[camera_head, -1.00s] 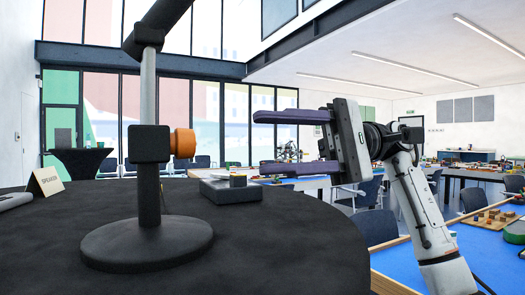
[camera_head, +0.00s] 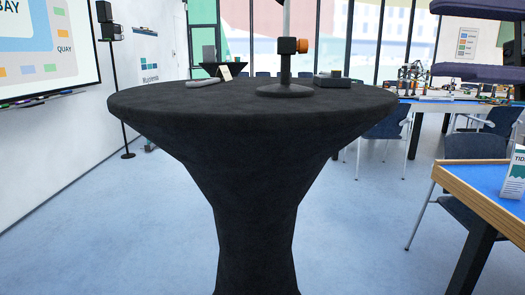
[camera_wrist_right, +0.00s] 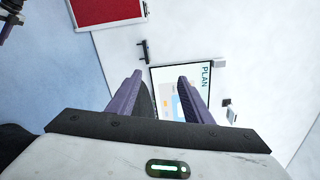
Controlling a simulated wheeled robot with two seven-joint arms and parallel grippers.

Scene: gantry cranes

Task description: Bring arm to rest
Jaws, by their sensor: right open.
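My right gripper (camera_head: 436,38) reaches in from the right edge of the head view, its two purple fingers apart and level, one above the other. Nothing is between them. In the right wrist view the gripper (camera_wrist_right: 160,78) also shows both fingers spread and empty, with the wall and a screen beyond. The right arm itself is cut off by the frame edge. My left gripper is not in view.
A black cloth-covered round table (camera_head: 250,130) stands ahead, bearing a stand with an orange knob (camera_head: 303,46), a dark box (camera_head: 332,81) and a small sign (camera_head: 225,72). A blue-topped table (camera_head: 490,183) and chairs are at right. Blue floor (camera_head: 150,220) is open at left.

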